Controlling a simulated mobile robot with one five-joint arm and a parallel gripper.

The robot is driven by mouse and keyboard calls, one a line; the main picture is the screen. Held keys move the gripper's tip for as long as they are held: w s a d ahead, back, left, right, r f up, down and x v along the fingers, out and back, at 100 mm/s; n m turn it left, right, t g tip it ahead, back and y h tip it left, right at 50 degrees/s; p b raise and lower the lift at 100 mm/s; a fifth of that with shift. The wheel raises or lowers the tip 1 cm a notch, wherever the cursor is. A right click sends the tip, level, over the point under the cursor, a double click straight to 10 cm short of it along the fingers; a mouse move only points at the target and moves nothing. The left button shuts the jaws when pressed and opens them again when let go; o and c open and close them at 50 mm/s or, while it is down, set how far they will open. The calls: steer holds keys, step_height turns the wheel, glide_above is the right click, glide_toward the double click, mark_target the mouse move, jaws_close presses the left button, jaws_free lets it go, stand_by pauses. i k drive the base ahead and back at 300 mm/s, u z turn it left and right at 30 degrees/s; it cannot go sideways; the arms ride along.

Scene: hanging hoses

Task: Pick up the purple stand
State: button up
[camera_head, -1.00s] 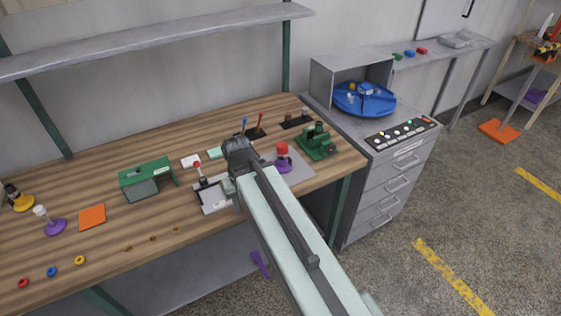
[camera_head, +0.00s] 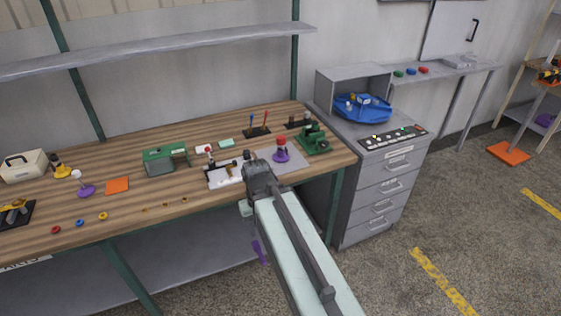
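A second purple stand with a red top (camera_head: 281,152) is upright on a grey mat at the bench's right part. I cannot tell which one the task means. My gripper (camera_head: 256,166) is above the bench's front right part, just left of and nearer than the red-topped stand in the picture. It appears apart from both stands. Its fingers are too small and dark to tell open from shut, and no held object shows.
The wooden bench (camera_head: 120,215) carries a green box (camera_head: 166,159), an orange square (camera_head: 117,185), several small rings and a green machine (camera_head: 313,139). A grey shelf (camera_head: 160,46) hangs above. A drawer cabinet (camera_head: 385,190) stands right, with open floor beyond. A purple piece (camera_head: 260,252) shows below the bench.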

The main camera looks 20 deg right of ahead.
mark_target(279, 156)
steer(key=z, duration=0.55)
steer(key=i, duration=0.5)
steer(key=u, duration=2.55)
steer(key=k, duration=1.25)
steer(key=z, duration=0.3)
steer(key=i, duration=1)
steer(key=u, duration=0.05)
